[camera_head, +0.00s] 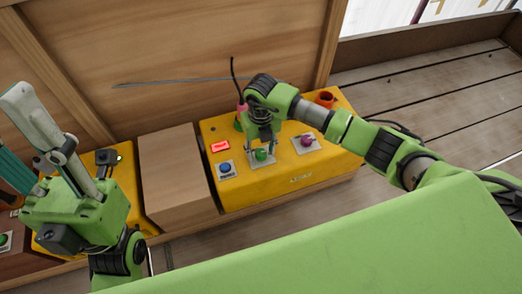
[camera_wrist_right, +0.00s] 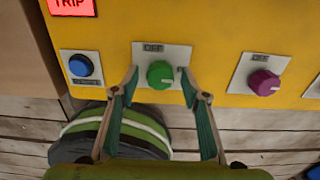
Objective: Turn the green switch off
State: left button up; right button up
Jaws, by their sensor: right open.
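The green switch (camera_wrist_right: 160,74) is a round knob on a pale plate on the front of the yellow box (camera_head: 315,178). A label above it reads OFF in the right wrist view. It also shows in the head view (camera_head: 261,155). My right gripper (camera_wrist_right: 159,82) is open, with one finger on each side of the knob and a gap on both sides. In the head view my right gripper (camera_head: 262,160) points down at the switch. Which way the knob is turned is unclear. My left gripper (camera_head: 18,115) is at the far left, fingers apart and empty.
A blue button (camera_wrist_right: 81,65) and a lit red TRIP sign (camera_wrist_right: 70,6) are left of the switch. A purple knob (camera_wrist_right: 263,82) is to the right. A plain wooden block (camera_head: 178,172) stands left of the yellow box. An orange cup-like part (camera_head: 325,99) is on the box's far right.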

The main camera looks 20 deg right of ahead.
jog(key=c, duration=1.1)
jog(key=shift+n, duration=0.4)
jog(key=n, duration=0.3)
jog(key=shift+n, duration=0.3)
jog(key=n, duration=0.4)
jog(key=shift+n, duration=0.3)
jog(key=n, duration=0.4)
jog(key=shift+n, duration=0.3)
jog(key=n+b, duration=0.1)
jog(key=n, duration=0.3)
jog(key=shift+n, duration=0.3)
